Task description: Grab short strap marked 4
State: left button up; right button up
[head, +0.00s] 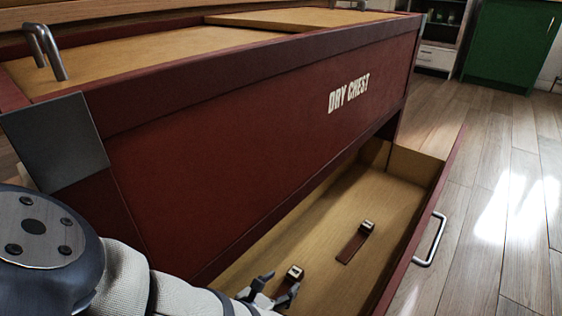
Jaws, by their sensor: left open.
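Two short brown straps with pale metal buckles lie on the floor of an open drawer (385,200). The farther strap (352,246) lies in the middle of the drawer, with nothing touching it. The nearer strap (293,274) is at my left gripper (277,285), and the gripper partly hides it. My left gripper is open, with its fingers around or just above this strap; I cannot tell whether they touch it. The number marks on the straps are too small to read. My right gripper is not in view.
The red chest front (250,130) marked "DRY CHEST" rises beside and above the drawer. The drawer's outer wall has a metal pull (430,240). Wooden floor (500,200) lies clear to the right, with a green cabinet (510,42) at the back.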

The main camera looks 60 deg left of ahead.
aim_at(293, 275)
pick_arm(q)
jog(key=b+x, duration=0.2)
jog(key=x, duration=0.4)
jog(key=shift+w+d+r, duration=0.15)
jog(key=shift+w+r, duration=0.05)
jog(key=shift+s, duration=0.1)
jog(key=c, duration=1.2)
jog(key=shift+c, duration=0.2)
